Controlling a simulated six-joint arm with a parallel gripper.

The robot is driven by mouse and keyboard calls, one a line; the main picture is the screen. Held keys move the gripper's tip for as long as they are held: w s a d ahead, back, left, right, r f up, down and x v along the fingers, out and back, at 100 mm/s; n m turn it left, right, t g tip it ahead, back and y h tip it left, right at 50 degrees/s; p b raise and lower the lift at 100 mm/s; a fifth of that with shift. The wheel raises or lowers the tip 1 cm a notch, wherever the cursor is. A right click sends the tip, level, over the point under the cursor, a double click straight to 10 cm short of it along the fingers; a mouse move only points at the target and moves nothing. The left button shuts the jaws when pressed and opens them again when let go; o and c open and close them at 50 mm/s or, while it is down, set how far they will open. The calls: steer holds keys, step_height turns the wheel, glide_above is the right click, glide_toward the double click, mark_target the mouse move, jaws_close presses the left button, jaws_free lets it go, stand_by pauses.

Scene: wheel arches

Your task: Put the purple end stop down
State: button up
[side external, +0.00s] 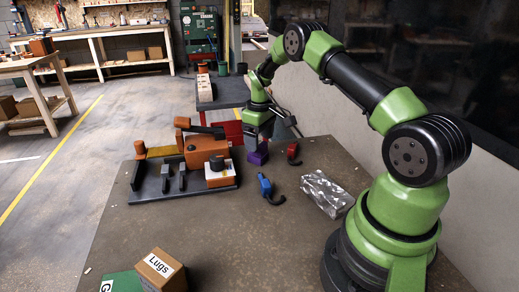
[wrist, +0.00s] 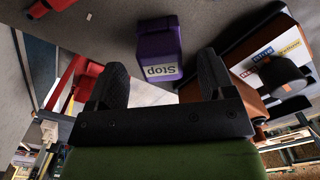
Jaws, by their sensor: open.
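The purple end stop (side external: 258,157) stands on the table at the far side, to the right of the orange fixture (side external: 205,149). My gripper (side external: 258,140) is right above the end stop in the side view. In the wrist view my gripper (wrist: 162,75) has its two black fingers spread apart, with the end stop between and beyond them. I see a gap between the block and each finger. Whether the fingertips still overlap the block's height is hard to tell.
A red hooked piece (side external: 293,153) and a blue hooked piece (side external: 266,187) lie to the right. A crumpled silver packet (side external: 325,193) lies near my base. A "Lugs" box (side external: 160,268) is at the front left. The table's middle is clear.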

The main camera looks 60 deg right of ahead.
step_height(320, 180, up, 7)
steer(key=shift+r, duration=0.2)
steer(key=s+a+r+m+t, duration=0.2)
steer(key=s+a+r+t, duration=0.15)
steer(key=a+r, duration=1.05)
steer(key=s+a+r+m+t+y, duration=0.1)
steer(key=s+a+r+t, duration=0.1)
steer(key=s+a, duration=0.3)
steer(key=s+a+r+m+t+y, duration=0.1)
steer(key=s+a, duration=0.3)
steer(key=s, duration=0.9)
steer(key=shift+a+r+t, duration=0.35)
steer(key=shift+r, duration=0.3)
